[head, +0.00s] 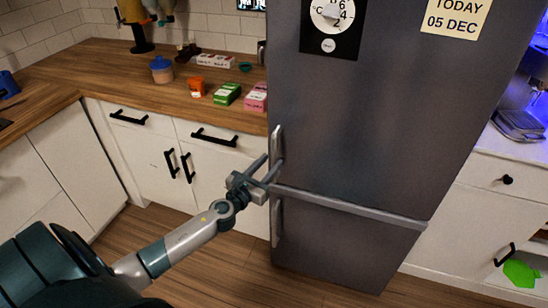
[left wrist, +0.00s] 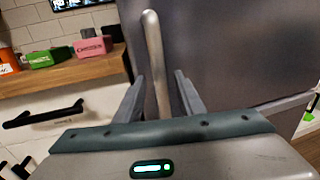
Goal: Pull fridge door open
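The fridge (head: 375,120) is a tall dark grey unit, and its upper door is shut. The upper door's vertical metal handle (head: 276,143) is at the door's left edge, just above the seam. My left gripper (head: 268,168) is at the lower part of this handle. In the left wrist view the handle (left wrist: 154,60) stands between the two fingers of my left gripper (left wrist: 160,95). The fingers are apart, with a gap visible beside the handle. The handle's lower end is hidden behind the gripper body. My right gripper is not in view.
A second handle (head: 277,222) is on the lower fridge door. A wooden counter (head: 110,70) with small boxes and jars stands left of the fridge, above white cabinets with black handles. A white cabinet (head: 480,220) stands to the right. Wooden floor (head: 185,270) shows in front.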

